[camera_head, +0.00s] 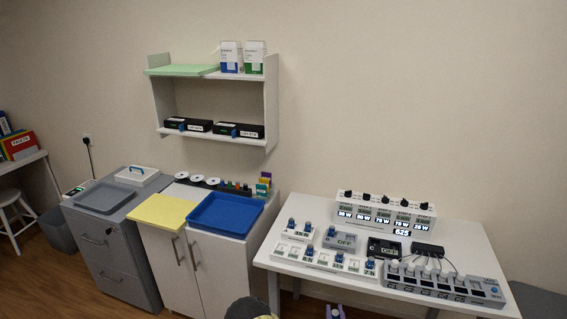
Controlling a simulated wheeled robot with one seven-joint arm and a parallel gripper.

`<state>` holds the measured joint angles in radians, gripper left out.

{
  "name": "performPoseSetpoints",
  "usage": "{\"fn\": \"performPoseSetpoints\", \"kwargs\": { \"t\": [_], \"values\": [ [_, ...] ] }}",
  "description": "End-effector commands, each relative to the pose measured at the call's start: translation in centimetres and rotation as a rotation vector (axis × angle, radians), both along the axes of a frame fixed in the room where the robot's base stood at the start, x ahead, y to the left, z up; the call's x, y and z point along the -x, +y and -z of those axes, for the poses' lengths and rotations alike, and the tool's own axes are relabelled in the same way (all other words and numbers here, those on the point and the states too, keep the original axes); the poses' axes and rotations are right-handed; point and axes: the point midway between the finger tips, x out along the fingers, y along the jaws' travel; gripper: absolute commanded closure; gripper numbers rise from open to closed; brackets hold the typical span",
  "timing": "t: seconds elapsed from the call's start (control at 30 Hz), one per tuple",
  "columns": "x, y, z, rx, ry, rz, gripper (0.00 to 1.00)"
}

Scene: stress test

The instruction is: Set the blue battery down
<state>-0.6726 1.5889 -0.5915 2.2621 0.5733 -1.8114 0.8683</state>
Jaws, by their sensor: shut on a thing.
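Other small blue-topped cells stand in a white holder (297,234) and a longer white slotted strip (325,262) on the table. A grey block (340,240) with a display reading OFF sits behind the strip.
The white table (470,240) also bears a white unit with knobs and displays (386,213), a black OFF box (384,249) and a grey slotted block (441,284). Left are a blue tray (225,229) and a yellow pad (160,211) on cabinets. A wall shelf (211,138) hangs above.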

Motion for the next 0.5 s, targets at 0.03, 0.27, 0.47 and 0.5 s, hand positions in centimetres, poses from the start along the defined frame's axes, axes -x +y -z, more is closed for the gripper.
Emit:
{"fn": "performPoseSetpoints", "kwargs": {
  "t": [0.03, 0.27, 0.47, 0.5],
  "values": [
    [0.2, -0.1, 0.0, 0.001, 0.0, -0.004, 1.0],
    [0.2, -0.1, 0.1, 0.0, -0.002, -0.004, 1.0],
    [0.7, -0.1, 0.9, 0.0, 0.001, -0.005, 1.0],
    [1.0, 0.0, 1.4, 0.0, 0.003, -0.005, 1.0]
  ]
}}
